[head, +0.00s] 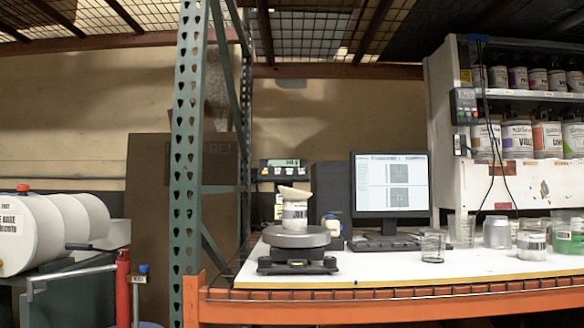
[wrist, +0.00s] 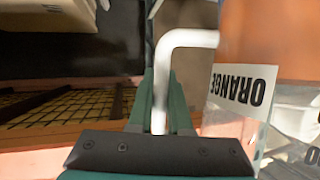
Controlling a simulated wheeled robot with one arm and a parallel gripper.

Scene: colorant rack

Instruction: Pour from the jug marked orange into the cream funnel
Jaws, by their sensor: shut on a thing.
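In the wrist view my gripper (wrist: 161,95) is shut on the white bent handle of the jug marked orange (wrist: 240,92). The jug fills the right side of that view. Its white label reads ORANGE upside down, and the surface around it is orange. Its mouth and base cannot be made out. In the head view the cream funnel (head: 294,192) sits on top of a pale labelled container (head: 295,214), which stands on the round plate of a scale (head: 296,238). Neither the jug nor my gripper shows in the head view.
A monitor (head: 391,184) stands right of the scale on the white bench. Clear cups (head: 433,247) and containers crowd the bench's right side. A green rack post (head: 188,150) rises left of the scale. Shelves of cans (head: 518,138) are at right, white drums (head: 30,232) at left.

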